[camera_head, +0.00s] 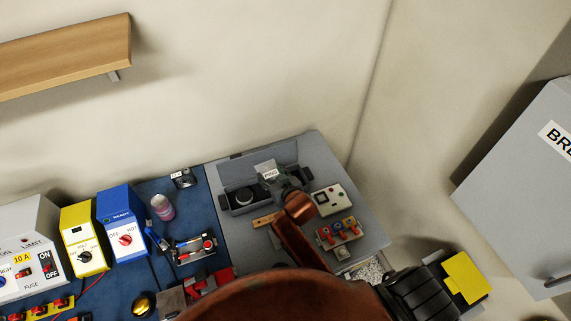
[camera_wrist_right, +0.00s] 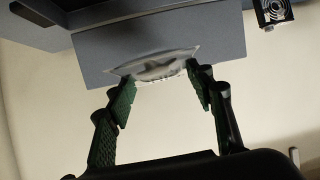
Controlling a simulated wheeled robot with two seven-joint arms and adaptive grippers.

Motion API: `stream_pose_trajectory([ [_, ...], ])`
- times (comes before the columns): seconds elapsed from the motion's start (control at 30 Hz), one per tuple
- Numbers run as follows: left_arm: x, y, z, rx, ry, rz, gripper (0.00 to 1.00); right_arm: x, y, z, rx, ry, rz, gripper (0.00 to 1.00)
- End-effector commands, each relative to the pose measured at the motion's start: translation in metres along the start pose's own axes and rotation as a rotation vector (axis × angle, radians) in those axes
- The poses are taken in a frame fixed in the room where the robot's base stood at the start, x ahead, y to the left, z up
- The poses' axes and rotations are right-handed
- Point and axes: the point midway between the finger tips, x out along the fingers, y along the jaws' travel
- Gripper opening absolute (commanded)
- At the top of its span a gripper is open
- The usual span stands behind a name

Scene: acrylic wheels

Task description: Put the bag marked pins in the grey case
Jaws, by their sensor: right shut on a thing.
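The grey case (camera_head: 240,170) stands open on the grey worktop in the head view, its lid raised at the back. Dark round things lie in its compartments. The small clear bag (camera_head: 267,172) with a white label is at my right gripper (camera_head: 279,177), over the case's right part; the label is too small to read surely. In the right wrist view the bag (camera_wrist_right: 160,66) is at the fingertips of my right gripper (camera_wrist_right: 162,78), against a grey panel. The gripper is shut on it. My arm hides part of the case. My left gripper is not in view.
A white box (camera_head: 330,198) and a tray of coloured knobs (camera_head: 338,232) stand right of the case. A wooden strip (camera_head: 265,220) lies in front. Left are a pink-labelled jar (camera_head: 162,208) and blue (camera_head: 121,222) and yellow (camera_head: 82,240) units. Bare worktop (camera_head: 318,160) shows at back right.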

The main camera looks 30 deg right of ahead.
Motion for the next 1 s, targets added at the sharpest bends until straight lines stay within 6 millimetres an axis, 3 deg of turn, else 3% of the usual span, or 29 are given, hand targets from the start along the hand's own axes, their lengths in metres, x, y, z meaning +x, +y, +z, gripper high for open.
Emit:
stream_pose_trajectory([
  [0.03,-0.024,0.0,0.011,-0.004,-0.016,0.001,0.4,0.005,0.007,-0.006,-0.001,-0.007,0.003,0.18],
  [0.2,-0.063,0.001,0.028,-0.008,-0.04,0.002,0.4,0.032,0.03,0.008,0.008,-0.01,0.002,0.18],
  [0.43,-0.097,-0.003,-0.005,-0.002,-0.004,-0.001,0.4,0.051,0.058,0.033,0.033,-0.01,0.005,0.18],
  [0.63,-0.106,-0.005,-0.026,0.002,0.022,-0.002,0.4,0.056,0.067,0.045,0.044,-0.005,0.006,0.18],
  [1.0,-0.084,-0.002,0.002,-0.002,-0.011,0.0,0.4,0.067,0.068,0.066,0.045,-0.005,0.007,0.18],
])
